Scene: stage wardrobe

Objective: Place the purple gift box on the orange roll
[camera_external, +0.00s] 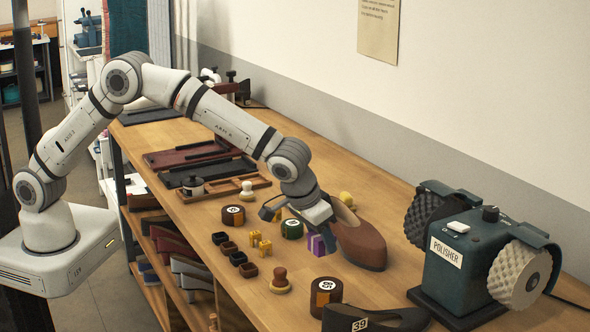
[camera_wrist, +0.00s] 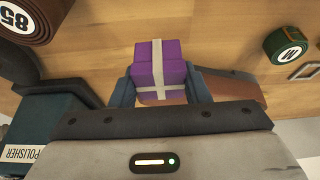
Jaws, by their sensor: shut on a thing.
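A purple gift box (camera_external: 316,245) with pale ribbon is held in my gripper (camera_external: 322,232), above the bench. In the wrist view the box (camera_wrist: 158,68) sits between the two fingers (camera_wrist: 154,92), with wood behind it. No roll looks plainly orange. A dark brown roll marked 85 (camera_external: 326,296), with an orange patch, stands on the bench in front of my gripper. It also shows at the top left of the wrist view (camera_wrist: 38,22). Another dark brown roll (camera_external: 234,216) with an orange patch stands farther left. A green roll (camera_external: 291,229) is close to my gripper, on its left.
A brown shoe form (camera_external: 366,245) lies just right of my gripper. A polisher (camera_external: 468,262) with two wheels stands at the right. A wooden stamp (camera_external: 280,280), several small dark cups (camera_external: 239,259) and yellow pieces (camera_external: 264,248) stand to the left. A part marked 39 (camera_external: 375,320) is at the front.

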